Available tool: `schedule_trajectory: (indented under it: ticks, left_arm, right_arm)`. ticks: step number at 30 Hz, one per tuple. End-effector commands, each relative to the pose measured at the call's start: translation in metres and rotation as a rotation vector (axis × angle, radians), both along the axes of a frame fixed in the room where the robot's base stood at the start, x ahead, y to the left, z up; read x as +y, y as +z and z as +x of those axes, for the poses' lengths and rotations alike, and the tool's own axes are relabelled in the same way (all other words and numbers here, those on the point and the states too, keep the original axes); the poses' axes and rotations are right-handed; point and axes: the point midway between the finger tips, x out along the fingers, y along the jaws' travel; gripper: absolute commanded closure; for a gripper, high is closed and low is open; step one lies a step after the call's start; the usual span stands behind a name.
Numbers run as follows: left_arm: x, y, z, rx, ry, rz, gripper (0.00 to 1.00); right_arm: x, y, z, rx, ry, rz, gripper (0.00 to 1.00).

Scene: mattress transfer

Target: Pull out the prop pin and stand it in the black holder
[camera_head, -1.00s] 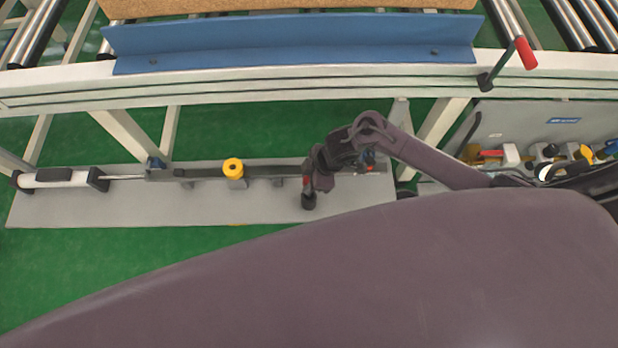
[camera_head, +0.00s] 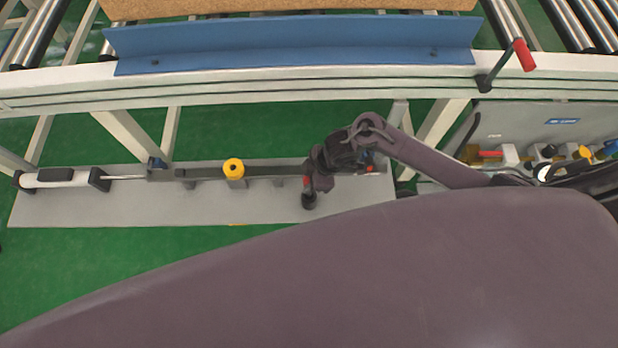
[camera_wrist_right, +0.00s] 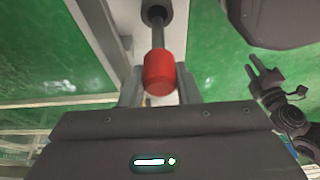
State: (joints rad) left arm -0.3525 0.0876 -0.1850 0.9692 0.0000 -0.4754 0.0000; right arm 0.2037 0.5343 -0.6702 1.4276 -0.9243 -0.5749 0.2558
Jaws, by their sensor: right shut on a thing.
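The prop pin's red grip (camera_wrist_right: 160,75) sits between the fingers of my right gripper (camera_wrist_right: 158,84) in the right wrist view. Its dark shaft runs up to a round black socket, which looks like the black holder (camera_wrist_right: 156,12). Whether the tip is inside or just in front of it I cannot tell. In the head view my right gripper (camera_head: 314,178) is over the grey plate, with the black holder (camera_head: 309,201) just below it and a bit of red beside it. My left gripper (camera_wrist_right: 262,76) shows only in the wrist view, its fingers apart and empty.
The grey plate (camera_head: 120,212) carries a white cylinder (camera_head: 62,178) with a rod, a dark bar and a yellow-topped post (camera_head: 233,168). A white frame rail (camera_head: 250,92) and blue angle (camera_head: 290,38) run behind. A red-handled lever (camera_head: 524,55) stands at right.

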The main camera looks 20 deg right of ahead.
Motion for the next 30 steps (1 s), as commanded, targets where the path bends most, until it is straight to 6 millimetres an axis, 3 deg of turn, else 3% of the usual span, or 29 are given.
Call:
schedule_trajectory:
  ticks: [30]
  left_arm:
    - [0.000,-0.008,0.000,0.000,0.000,0.000,0.64]
  right_arm:
    - [0.001,-0.014,0.000,-0.001,0.001,0.002,0.98]
